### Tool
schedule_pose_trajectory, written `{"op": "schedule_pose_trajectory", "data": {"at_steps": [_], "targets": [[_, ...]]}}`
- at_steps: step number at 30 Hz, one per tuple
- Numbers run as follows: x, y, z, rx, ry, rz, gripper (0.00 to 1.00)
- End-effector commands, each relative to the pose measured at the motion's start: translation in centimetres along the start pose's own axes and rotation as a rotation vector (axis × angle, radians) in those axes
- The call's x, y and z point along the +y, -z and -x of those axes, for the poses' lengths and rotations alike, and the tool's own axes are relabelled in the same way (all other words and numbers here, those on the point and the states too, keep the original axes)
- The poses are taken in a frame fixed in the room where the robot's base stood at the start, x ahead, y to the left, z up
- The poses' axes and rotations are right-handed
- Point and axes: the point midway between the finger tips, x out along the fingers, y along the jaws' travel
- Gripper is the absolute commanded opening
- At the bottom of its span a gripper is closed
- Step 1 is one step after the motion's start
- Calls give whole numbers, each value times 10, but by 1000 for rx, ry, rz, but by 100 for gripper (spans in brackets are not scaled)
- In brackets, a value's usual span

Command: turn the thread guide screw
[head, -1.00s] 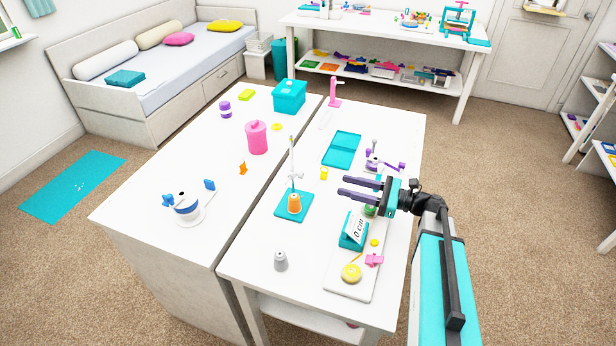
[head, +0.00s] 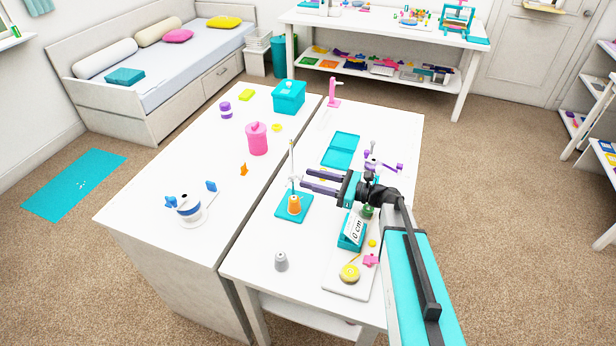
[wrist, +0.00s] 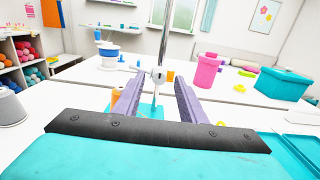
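The thread stand has a teal base (head: 282,212), a thin upright metal rod (head: 291,160) and an orange thread cone (head: 294,205). In the wrist view the rod (wrist: 164,40) rises just beyond my fingertips, and a round light screw or clamp (wrist: 158,74) sits on it, seen between the fingers. My gripper (head: 304,180) is open, with two purple fingers pointing left at the rod. The fingers also show in the wrist view (wrist: 156,85), one on each side of the screw, with a gap around it. The orange cone is partly hidden behind the left finger there.
A grey thread cone (head: 281,261) stands at the front. A teal scale-like block (head: 351,232) and a board with a yellow tape (head: 349,272) lie below my arm. A teal tray (head: 341,150) and a purple-handled tool (head: 380,165) are behind. The tabletop left of the stand is mostly clear.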

Motion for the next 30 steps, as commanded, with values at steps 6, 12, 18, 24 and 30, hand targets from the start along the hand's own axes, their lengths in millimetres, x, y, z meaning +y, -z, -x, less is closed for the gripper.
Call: {"op": "schedule_pose_trajectory", "data": {"at_steps": [6,12,18,24,30], "targets": [[0,0,-12,0,-1,0,38],[0,0,-12,0,-1,1,38],[1,0,-13,0,-1,1,19],[2,0,-16,0,-3,1,0],[2,1,-16,0,-3,11,0]]}}
